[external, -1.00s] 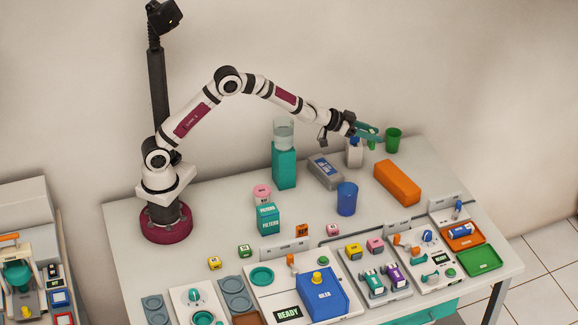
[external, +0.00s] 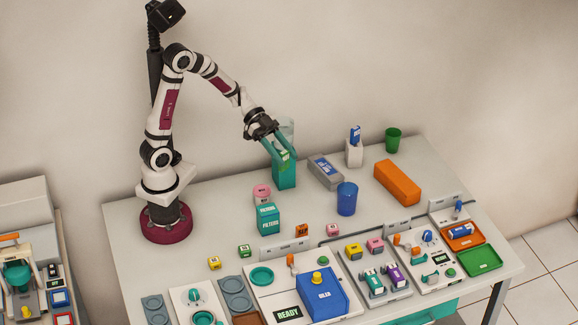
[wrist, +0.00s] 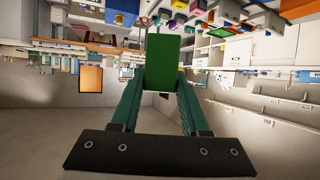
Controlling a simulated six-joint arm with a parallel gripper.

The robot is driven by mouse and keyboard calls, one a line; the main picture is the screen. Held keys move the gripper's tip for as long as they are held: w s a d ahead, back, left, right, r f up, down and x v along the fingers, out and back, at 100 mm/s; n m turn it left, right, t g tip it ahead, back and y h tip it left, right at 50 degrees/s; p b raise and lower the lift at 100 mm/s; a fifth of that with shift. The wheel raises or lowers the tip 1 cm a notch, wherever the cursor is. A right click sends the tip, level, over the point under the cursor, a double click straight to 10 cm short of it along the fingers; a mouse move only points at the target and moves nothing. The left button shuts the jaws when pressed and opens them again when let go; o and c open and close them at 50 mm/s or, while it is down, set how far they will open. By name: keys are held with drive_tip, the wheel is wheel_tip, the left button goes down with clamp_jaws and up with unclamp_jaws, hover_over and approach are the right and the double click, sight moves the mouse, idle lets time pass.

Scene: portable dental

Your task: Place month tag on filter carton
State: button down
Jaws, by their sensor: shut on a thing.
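My gripper (external: 284,147) has teal fingers and is shut on a green tag (external: 285,155), raised above the table in front of the teal dispenser. In the wrist view the tag (wrist: 162,62) is a flat green card between the fingertips; no print can be read on that face. The filter carton (external: 267,219) is a teal box marked FILTERS, standing on the table below and to the left of my gripper. My gripper is apart from it. I cannot make out the carton in the wrist view.
The teal dispenser (external: 284,174) with a clear top stands behind the carton. A pink round container (external: 262,191) is just behind the carton. A white holder (external: 354,154) with a blue tag, a grey box (external: 325,171) and a blue cup (external: 347,199) stand to the right. Small labelled cubes lie in front.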

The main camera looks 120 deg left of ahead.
drive_tip(key=m+h, duration=0.1)
hover_over(268, 209)
drive_tip(key=shift+g, duration=0.3)
wheel_tip(268, 209, down, 13)
drive_tip(key=shift+d, duration=0.1)
drive_tip(key=shift+f, duration=0.15)
drive_tip(key=shift+c, duration=2)
unclamp_jaws()
